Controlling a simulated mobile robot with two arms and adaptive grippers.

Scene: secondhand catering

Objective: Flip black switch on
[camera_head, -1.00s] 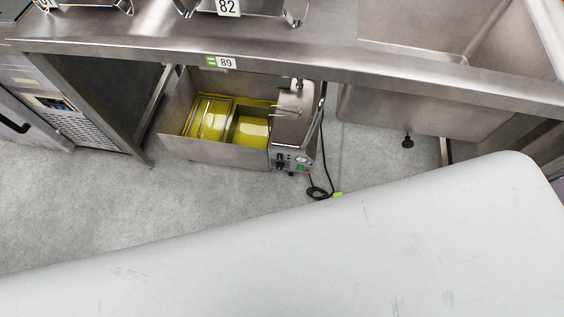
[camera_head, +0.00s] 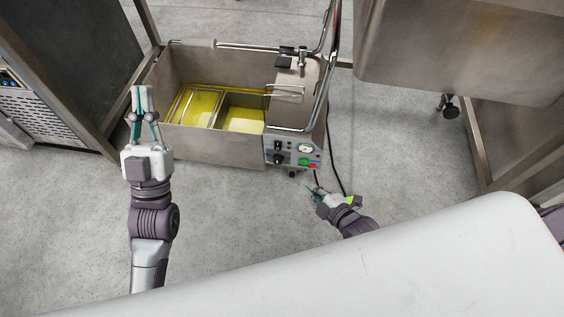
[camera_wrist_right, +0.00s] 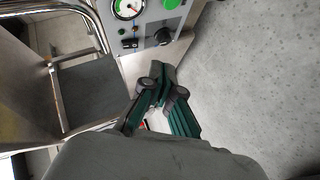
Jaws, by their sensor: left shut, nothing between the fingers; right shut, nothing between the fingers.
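The black switch (camera_head: 278,146) is small and sits at the upper left of the control panel on the fryer's front. It also shows in the right wrist view (camera_wrist_right: 129,43), but its on or off position is too small to tell. My right gripper (camera_head: 311,189) is shut and empty, below and right of the panel. In the right wrist view its fingertips (camera_wrist_right: 160,82) are apart from the switch, with bare floor and the panel edge beyond. My left gripper (camera_head: 143,92) is shut and empty, at the fryer's left side, away from the panel.
The panel also has a black knob (camera_head: 279,158), a gauge (camera_head: 305,148), a green button (camera_head: 303,161) and a red button (camera_head: 313,165). The fryer (camera_head: 215,147) holds yellow oil. A black cable (camera_head: 337,168) hangs at its right. Floor in front is clear.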

